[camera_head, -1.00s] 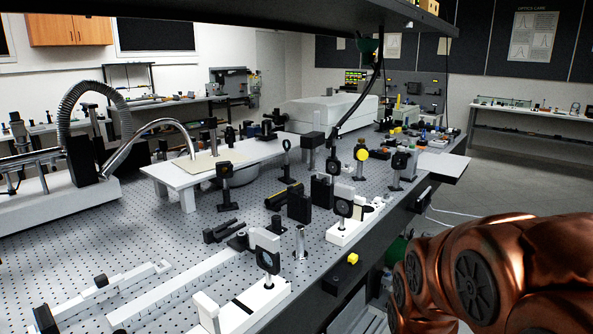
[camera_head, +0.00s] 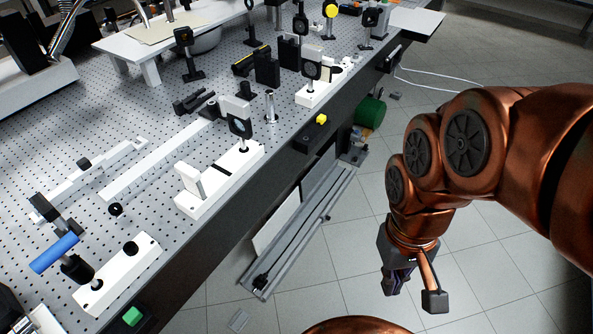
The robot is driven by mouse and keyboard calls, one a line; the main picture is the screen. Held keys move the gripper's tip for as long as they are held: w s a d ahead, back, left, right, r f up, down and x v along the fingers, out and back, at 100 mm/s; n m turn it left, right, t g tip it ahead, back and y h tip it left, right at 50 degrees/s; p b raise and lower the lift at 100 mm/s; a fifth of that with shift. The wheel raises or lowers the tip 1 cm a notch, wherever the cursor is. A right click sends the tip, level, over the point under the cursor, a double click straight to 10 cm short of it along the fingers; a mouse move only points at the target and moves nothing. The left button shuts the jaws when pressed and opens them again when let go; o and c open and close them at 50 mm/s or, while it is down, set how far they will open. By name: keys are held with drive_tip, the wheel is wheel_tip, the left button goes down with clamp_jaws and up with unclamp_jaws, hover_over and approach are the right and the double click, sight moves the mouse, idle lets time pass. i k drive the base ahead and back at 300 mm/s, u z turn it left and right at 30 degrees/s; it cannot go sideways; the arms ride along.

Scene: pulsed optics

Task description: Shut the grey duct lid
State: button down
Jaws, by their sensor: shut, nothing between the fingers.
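A long grey duct (camera_head: 307,238) runs along the lower side of the optical table, close to the floor. A grey panel (camera_head: 322,186) stands along its table side and looks like the raised lid; I cannot clearly tell its hinge line.
The optical table (camera_head: 160,165) with many mounts fills the left. A white panel (camera_head: 277,222) stands beside the duct. The tiled floor (camera_head: 355,250) around my gripper is mostly clear.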

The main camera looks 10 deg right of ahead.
sight(313, 177)
drive_tip(key=z, duration=2.15)
drive_tip(key=i, duration=1.65)
drive_tip(key=u, duration=3.7)
